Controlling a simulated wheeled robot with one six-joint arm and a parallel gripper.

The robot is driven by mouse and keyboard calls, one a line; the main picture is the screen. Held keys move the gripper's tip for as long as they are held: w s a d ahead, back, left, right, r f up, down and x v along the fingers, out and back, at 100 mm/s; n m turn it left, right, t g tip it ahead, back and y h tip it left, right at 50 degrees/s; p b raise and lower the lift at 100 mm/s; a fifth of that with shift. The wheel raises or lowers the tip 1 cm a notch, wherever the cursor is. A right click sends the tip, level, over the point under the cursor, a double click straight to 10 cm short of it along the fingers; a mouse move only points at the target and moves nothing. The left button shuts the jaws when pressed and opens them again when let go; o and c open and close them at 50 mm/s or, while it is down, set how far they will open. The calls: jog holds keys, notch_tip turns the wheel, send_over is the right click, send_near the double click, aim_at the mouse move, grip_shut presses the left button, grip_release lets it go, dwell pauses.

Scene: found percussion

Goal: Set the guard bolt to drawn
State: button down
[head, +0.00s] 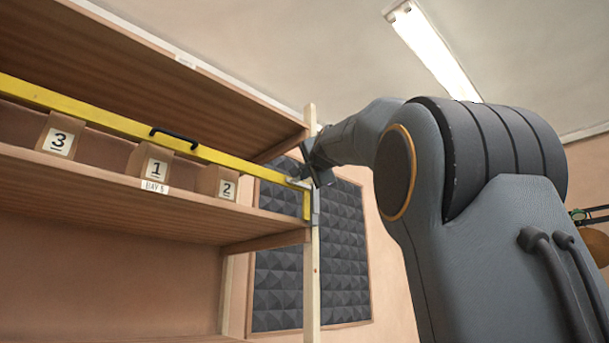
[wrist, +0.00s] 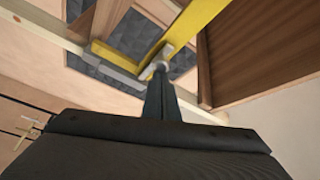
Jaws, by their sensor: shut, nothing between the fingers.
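The guard is a yellow bar (head: 95,122) across the shelf front, with a yellow upright piece at its right end. The guard bolt (head: 297,183) is a small grey metal part at that end, by the wooden post. In the wrist view the bolt (wrist: 166,53) shows a pale round knob just beyond my fingertips. My gripper (head: 320,173) is at the post, right beside the bolt. Its fingers (wrist: 159,80) are shut with nothing between them, their tips at or very near the knob. I cannot tell whether they touch, nor how far the bolt is slid.
A black handle (head: 175,138) sits on the yellow bar. Boxes numbered 3 (head: 57,136), 1 (head: 151,163) and 2 (head: 220,184) stand on the shelf (head: 130,205) behind it. The wooden post (head: 311,270) is close to my gripper. A dark foam panel (head: 345,250) hangs behind.

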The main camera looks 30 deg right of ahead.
jog(key=d+r+p, duration=0.1)
jog(key=d+r, duration=0.1)
jog(key=d, duration=0.2)
jog(key=b+v, duration=0.5)
jog(key=v, duration=0.5)
jog(key=shift+a+f, duration=0.15)
jog(key=shift+a, duration=0.05)
jog(key=shift+w, duration=0.1)
